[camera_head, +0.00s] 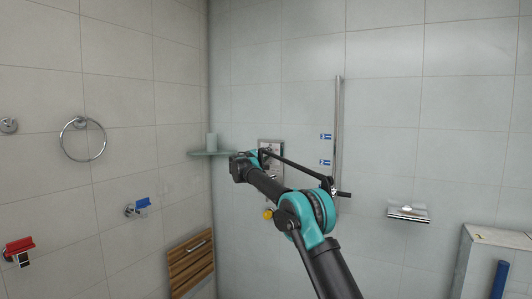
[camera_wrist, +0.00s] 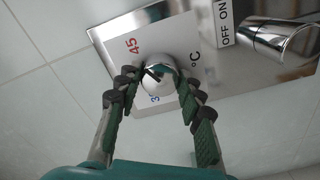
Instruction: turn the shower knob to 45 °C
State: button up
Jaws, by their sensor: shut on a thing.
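The shower knob (camera_wrist: 160,72) is a round chrome knob with a short dark mark on its upper left part. It sits on a shiny wall plate (camera_wrist: 112,38) with a red "45", a "°C" and a partly hidden blue number starting with 3. My gripper (camera_wrist: 158,84) is shut on the knob, one finger on each side of it. In the camera_head view the plate (camera_head: 277,146) is on the back wall, and my arm hides the knob and most of the gripper.
An OFF/ON label and a chrome handle (camera_wrist: 278,36) are on the plate's right part. A corner shelf (camera_head: 208,153) with a cup is left of the plate. A vertical grab bar (camera_head: 338,120) is to the right. A folded wooden seat (camera_head: 191,264) is at lower left.

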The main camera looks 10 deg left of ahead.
jog(key=shift+d+r+m, duration=0.1)
jog(key=shift+m, duration=0.2)
dwell(0.4)
jog(key=o, duration=1.2)
jog(key=shift+c, duration=0.2)
jog(key=shift+s, duration=0.1)
jog(key=v, duration=1.2)
jog(key=shift+r, duration=0.15)
